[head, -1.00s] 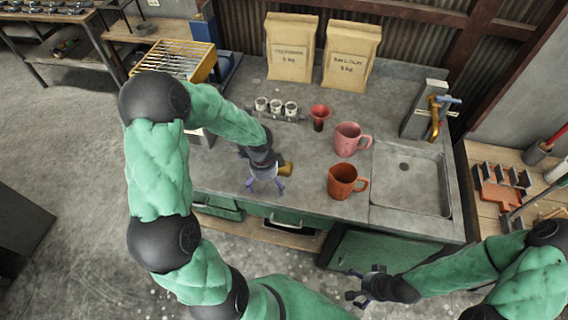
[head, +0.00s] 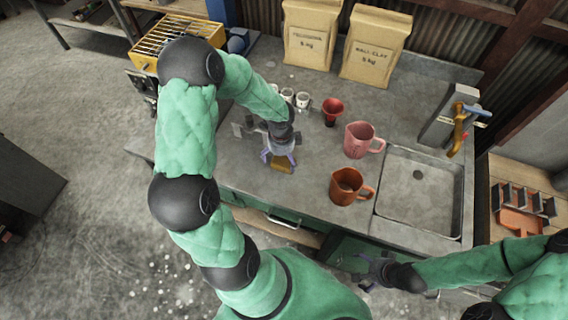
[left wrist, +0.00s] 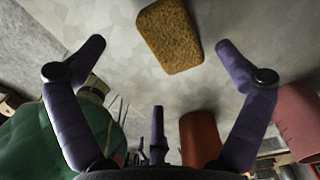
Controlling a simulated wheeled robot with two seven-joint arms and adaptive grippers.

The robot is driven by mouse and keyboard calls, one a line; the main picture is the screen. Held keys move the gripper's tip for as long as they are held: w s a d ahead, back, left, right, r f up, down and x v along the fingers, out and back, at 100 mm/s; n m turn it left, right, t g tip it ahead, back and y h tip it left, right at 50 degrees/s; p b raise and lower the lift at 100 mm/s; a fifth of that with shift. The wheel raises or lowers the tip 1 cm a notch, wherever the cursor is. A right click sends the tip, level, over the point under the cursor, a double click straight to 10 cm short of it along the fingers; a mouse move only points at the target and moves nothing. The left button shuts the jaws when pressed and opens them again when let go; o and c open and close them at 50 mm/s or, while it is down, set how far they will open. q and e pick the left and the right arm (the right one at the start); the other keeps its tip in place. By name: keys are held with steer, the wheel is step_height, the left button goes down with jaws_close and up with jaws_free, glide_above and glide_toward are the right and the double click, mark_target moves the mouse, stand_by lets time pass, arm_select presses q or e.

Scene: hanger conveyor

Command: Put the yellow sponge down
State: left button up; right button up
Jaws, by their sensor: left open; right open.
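The yellow sponge (head: 283,166) lies on the grey countertop, just beyond my left gripper's fingers. In the left wrist view the sponge (left wrist: 169,36) is a brown-yellow block resting flat on the counter. My left gripper (head: 279,158) is open, its purple fingers (left wrist: 160,60) spread apart with the sponge between and ahead of them, untouched as far as I can see. My right gripper (head: 372,270) is open and empty, low in front of the counter's green cabinet.
An orange mug (head: 345,187) and a pink mug (head: 359,140) stand right of the sponge, with a red cup (head: 332,111) behind. The sink (head: 420,192) is further right. Two paper bags (head: 311,35) stand at the back.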

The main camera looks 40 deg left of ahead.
mark_target(282, 163)
arm_select(q)
steer(key=shift+w+f+b, duration=0.15)
steer(key=shift+f+b, duration=0.2)
steer(key=shift+f, duration=1.05)
steer(key=shift+w+f+b, duration=0.15)
steer(key=shift+f+b, duration=0.15)
steer(key=shift+f, duration=1.05)
steer(key=c, duration=1)
